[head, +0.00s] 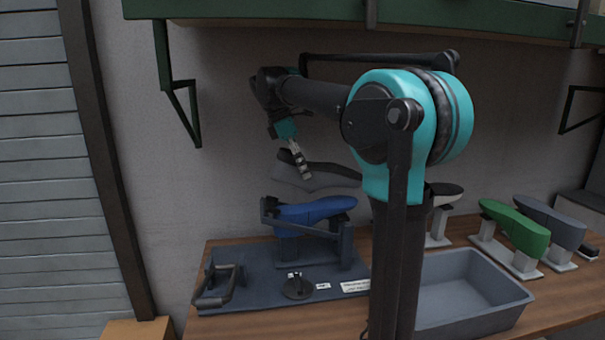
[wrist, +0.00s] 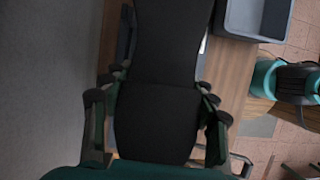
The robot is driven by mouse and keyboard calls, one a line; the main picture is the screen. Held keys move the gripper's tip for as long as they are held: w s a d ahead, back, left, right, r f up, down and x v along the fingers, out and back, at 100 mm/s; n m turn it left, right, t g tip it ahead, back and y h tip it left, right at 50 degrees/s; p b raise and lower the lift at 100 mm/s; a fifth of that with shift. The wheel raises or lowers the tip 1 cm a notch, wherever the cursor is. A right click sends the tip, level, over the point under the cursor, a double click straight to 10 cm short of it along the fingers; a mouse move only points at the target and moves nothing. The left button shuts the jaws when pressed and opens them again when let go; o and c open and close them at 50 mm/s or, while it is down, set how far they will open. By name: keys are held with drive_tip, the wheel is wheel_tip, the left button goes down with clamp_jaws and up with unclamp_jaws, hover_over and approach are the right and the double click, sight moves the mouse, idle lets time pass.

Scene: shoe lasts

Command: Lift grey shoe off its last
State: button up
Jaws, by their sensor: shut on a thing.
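The grey shoe (head: 327,176) hangs in my gripper (head: 304,174) above the blue last (head: 305,213) in the head view. A strip of wall shows between the shoe and the last, so they look apart. The shoe lies roughly level, and my arm hides its right end. The blue last sits in a dark fixture (head: 345,246) with upright posts. In the wrist view the shoe (wrist: 165,110) looks nearly black and fills the middle between my two fingers, which are shut on its sides. It hides most of the fixture there.
A grey bin (head: 470,318) stands right of the fixture, partly behind my arm. A green last (head: 517,228) and a dark grey last (head: 552,223) stand on supports at the right. A green shelf (head: 290,9) runs overhead. A dark handle (head: 220,284) is at the fixture's left.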

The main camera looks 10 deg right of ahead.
drive_tip(key=shift+r, duration=2.95)
